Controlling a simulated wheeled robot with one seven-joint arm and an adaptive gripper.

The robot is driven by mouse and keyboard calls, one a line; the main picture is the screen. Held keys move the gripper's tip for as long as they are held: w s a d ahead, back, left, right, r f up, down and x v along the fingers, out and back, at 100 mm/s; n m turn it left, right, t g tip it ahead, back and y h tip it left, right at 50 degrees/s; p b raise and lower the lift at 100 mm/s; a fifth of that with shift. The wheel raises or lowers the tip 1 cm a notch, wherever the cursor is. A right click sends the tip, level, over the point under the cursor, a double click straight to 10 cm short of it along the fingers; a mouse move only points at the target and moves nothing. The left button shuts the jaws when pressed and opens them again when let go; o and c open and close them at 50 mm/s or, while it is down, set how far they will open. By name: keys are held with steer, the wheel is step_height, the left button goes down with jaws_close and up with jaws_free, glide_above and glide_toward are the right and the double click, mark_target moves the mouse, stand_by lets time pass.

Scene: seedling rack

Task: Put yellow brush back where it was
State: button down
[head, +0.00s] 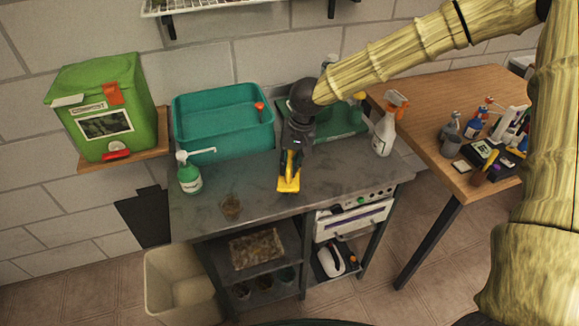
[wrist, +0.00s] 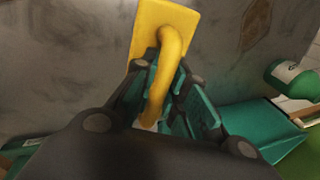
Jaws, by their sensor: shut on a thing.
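The yellow brush (head: 289,183) is in my gripper (head: 290,163), over the middle of the grey worktop in the head view. In the wrist view, the fingers of my gripper (wrist: 165,95) are closed around the curved yellow handle of the brush (wrist: 165,25). The flat yellow part of the brush extends beyond the fingertips. Its bristles are not visible. I cannot tell whether the brush touches the worktop.
A wooden table (head: 430,99) with tools stands right. The worktop's front middle is mostly clear.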

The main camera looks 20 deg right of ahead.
steer(key=shift+f, duration=0.9)
steer(key=shift+f, duration=0.1)
steer(key=c, duration=1.4)
jaws_free()
steer(key=shift+c, duration=0.2)
step_height(320, 180, up, 12)
steer(key=d, duration=0.2)
steer(key=shift+s+b, duration=0.4)
steer(key=shift+d, duration=0.1)
